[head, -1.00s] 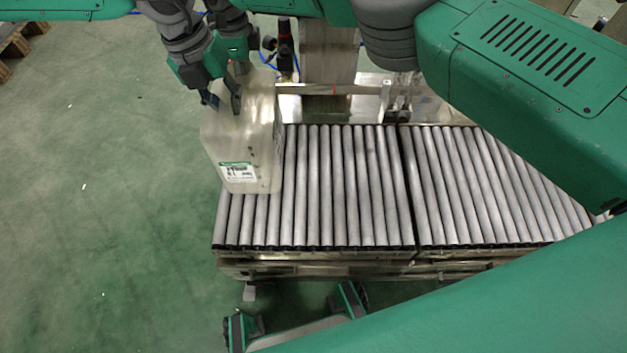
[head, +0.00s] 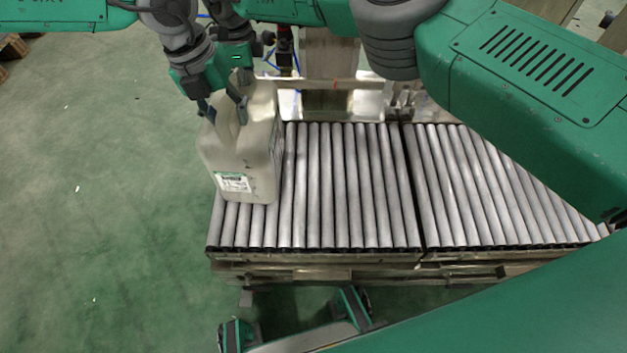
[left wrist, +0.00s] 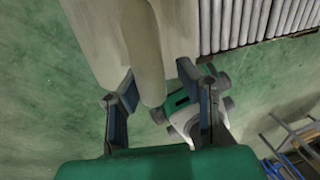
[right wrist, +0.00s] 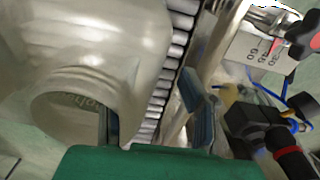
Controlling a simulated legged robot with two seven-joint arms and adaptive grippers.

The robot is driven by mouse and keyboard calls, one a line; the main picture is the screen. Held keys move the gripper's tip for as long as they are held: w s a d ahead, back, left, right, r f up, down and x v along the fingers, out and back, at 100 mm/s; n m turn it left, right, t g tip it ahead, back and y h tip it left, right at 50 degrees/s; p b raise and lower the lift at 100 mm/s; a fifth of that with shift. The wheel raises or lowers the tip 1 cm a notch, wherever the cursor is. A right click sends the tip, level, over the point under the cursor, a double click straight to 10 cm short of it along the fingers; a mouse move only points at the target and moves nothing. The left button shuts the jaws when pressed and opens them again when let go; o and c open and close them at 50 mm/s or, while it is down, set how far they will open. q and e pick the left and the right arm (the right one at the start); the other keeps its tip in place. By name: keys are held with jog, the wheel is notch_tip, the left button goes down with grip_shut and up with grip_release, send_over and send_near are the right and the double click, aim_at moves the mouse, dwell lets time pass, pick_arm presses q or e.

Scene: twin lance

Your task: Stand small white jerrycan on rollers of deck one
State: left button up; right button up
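The small white jerrycan (head: 258,150), translucent with a white and green label, stands roughly upright at the left end of the roller deck (head: 340,190). It also shows in the left wrist view (left wrist: 100,35) and right wrist view (right wrist: 90,45). My left gripper (head: 222,108) is at its top. In the left wrist view, the left fingers (left wrist: 158,85) are open on either side of the handle, with a gap beside the right finger. My right gripper (right wrist: 150,118) is open beside the jerrycan's neck, with rollers visible between its fingers.
Another bank of rollers (head: 490,185) continues to the right, bare. A metal post (head: 330,60) and dark fittings with blue hoses (head: 284,50) stand behind the deck. Green floor lies open to the left.

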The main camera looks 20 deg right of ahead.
pick_arm(q)
jog(key=shift+w, duration=0.1)
pick_arm(e)
jog(key=shift+s+a, duration=0.1)
jog(key=shift+a, duration=0.05)
pick_arm(q)
jog(key=shift+r, duration=0.25)
pick_arm(e)
jog(key=shift+a+r, duration=0.1)
pick_arm(q)
notch_tip(320, 180, up, 11)
jog(key=a, duration=0.2)
jog(key=shift+w+a, duration=0.15)
jog(key=shift+w, duration=0.25)
pick_arm(e)
notch_tip(320, 180, up, 12)
pick_arm(q)
jog(key=shift+r, duration=0.1)
pick_arm(e)
jog(key=shift+f, duration=0.2)
